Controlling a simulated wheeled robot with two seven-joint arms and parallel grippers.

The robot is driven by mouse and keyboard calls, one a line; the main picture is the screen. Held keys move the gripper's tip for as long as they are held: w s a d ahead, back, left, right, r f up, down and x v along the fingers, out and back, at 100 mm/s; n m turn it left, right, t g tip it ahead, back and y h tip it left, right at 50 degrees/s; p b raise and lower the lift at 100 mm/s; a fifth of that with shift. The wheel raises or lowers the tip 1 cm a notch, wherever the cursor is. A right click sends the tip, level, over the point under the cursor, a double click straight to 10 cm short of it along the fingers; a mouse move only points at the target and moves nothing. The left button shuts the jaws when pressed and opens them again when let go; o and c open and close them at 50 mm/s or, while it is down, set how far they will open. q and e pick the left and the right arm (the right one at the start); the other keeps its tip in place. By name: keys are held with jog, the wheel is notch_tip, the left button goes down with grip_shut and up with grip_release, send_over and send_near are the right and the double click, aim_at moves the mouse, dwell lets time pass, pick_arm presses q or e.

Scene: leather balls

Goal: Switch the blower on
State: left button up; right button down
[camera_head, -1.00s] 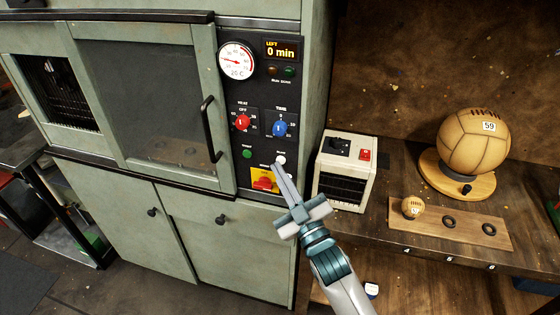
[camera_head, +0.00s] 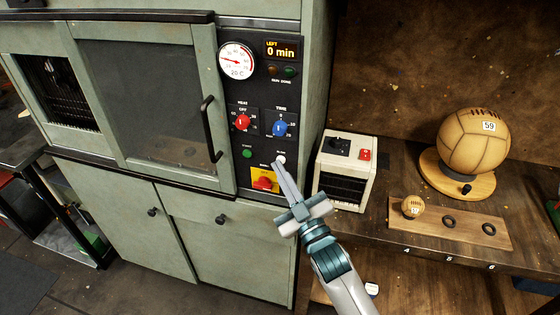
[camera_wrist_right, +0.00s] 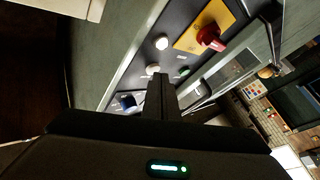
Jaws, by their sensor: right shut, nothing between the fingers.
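The oven's dark control panel (camera_head: 260,90) carries a white button (camera_head: 280,160) under a small label that seems to read BLOW. My right gripper (camera_head: 279,167) is shut and empty, its fingertips just below this button in the head view. In the right wrist view, the fingertips (camera_wrist_right: 158,78) end close to the pale button (camera_wrist_right: 152,70); I cannot tell whether they touch it. Another bright white round part (camera_wrist_right: 161,42) lies beyond it, beside the yellow plate. The display (camera_head: 283,50) reads 0 min. My left gripper is not in view.
A green button (camera_head: 247,154), a red switch on a yellow plate (camera_head: 265,180), a red knob (camera_head: 242,122) and a blue knob (camera_head: 281,127) are close by. A cream box (camera_head: 345,170) with a red switch stands right. Balls rest on the wooden bench (camera_head: 400,235).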

dwell(0.4)
jog(key=shift+s+a+p, duration=0.25)
jog(key=shift+s+p, duration=0.1)
jog(key=shift+s, duration=0.4)
jog(key=s, duration=0.2)
jog(key=s+a+p, duration=0.1)
jog(key=s, duration=0.2)
jog(key=shift+s+a+p, duration=0.35)
jog(key=shift+a+p, duration=0.05)
dwell(0.5)
